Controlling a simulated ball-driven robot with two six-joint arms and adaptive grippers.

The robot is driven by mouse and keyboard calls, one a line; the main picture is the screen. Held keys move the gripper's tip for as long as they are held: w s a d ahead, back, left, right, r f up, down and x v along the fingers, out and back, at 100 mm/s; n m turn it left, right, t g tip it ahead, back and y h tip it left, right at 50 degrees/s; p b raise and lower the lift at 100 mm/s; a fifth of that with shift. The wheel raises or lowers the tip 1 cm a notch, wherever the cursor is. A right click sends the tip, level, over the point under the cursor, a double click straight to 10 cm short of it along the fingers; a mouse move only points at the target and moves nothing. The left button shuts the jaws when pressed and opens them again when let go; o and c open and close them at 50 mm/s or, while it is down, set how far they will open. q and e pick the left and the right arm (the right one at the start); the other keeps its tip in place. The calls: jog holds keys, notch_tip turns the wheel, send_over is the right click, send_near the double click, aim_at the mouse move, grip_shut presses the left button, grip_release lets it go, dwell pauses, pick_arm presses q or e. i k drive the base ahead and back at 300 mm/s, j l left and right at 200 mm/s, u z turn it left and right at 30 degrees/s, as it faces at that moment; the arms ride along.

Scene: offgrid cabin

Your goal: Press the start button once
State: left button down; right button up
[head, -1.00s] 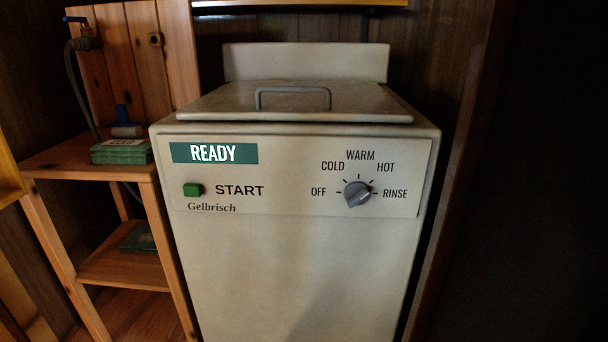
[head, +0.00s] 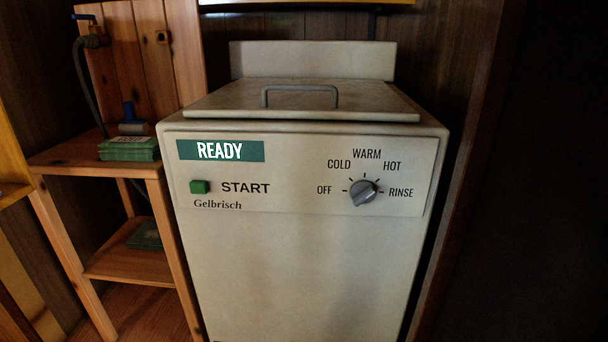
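A beige washing machine (head: 300,260) stands straight ahead in the head view. Its green square start button (head: 200,187) is on the left of the front panel, beside the word START. A green display (head: 220,151) above the button reads READY. A grey dial (head: 363,192) is on the right of the panel, among the marks OFF, COLD, WARM, HOT and RINSE; its exact setting is hard to tell. The lid (head: 300,102) with a grey handle is closed. Neither of my grippers is in view.
A wooden shelf stand (head: 75,160) is left of the machine, with green boxes (head: 128,149) on top. A tap (head: 92,38) and a dark hose are above it. A dark wooden edge (head: 470,180) runs along the machine's right. The space before the panel looks clear.

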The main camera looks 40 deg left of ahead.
aim_at(196, 187)
jog(key=u, duration=1.7)
